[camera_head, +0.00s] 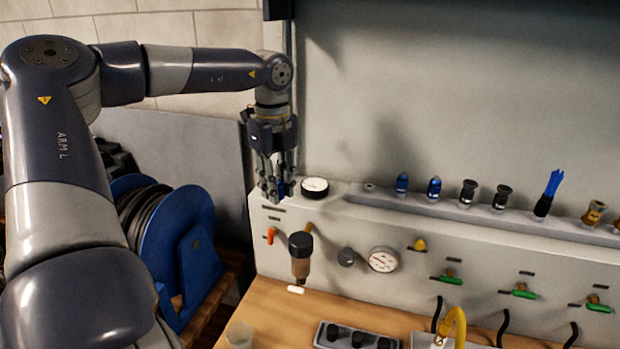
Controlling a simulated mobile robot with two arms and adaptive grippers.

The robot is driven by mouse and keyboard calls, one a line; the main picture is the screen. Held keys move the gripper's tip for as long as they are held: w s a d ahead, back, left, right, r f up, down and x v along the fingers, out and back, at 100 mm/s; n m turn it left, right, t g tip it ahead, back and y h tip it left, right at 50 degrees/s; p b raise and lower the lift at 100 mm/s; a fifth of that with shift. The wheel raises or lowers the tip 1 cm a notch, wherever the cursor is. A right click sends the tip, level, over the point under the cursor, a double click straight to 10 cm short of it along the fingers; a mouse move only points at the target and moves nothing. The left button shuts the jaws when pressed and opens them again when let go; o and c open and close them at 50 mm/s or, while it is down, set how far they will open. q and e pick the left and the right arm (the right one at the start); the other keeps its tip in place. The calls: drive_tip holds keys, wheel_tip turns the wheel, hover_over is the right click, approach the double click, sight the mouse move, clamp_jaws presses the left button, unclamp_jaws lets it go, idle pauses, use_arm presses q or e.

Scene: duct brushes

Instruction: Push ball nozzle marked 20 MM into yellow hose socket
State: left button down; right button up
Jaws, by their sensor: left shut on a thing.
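My left gripper (275,196) points down above the left end of the panel, beside a round white gauge. It is shut on a small, mostly hidden blue piece (281,186), which looks like one of the nozzles; no marking is readable. A yellow hose (457,322) curves up at the bottom edge, far to the lower right of the gripper. Its socket cannot be made out clearly. My right gripper is not in view.
The grey ledge (385,200) has an empty-looking spot at its left end. The panel front carries a gauge (383,260), a brown-bowled filter (300,258) and green valve handles (523,291).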

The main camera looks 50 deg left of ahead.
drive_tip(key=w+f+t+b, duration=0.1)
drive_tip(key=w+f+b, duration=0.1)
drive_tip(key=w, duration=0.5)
use_arm(q)
drive_tip(key=s+d+f+m+b, duration=0.1)
drive_tip(key=s+d+f+m, duration=0.2)
drive_tip(key=f+m, duration=0.55)
drive_tip(key=s+d+f+m, duration=0.3)
drive_tip(key=f+m, duration=0.4)
drive_tip(key=m, duration=0.3)
drive_tip(key=w+d+f+m+b, duration=0.1)
drive_tip(key=w+d+m+b, duration=0.1)
drive_tip(key=d+m, duration=1)
drive_tip(key=w+d+m+b, duration=0.2)
drive_tip(key=d+m, duration=1.1)
drive_tip(key=m, duration=1)
drive_tip(key=shift+w+d+f, duration=0.15)
drive_tip(key=shift+w+f, duration=0.25)
drive_tip(key=shift+w, duration=0.4)
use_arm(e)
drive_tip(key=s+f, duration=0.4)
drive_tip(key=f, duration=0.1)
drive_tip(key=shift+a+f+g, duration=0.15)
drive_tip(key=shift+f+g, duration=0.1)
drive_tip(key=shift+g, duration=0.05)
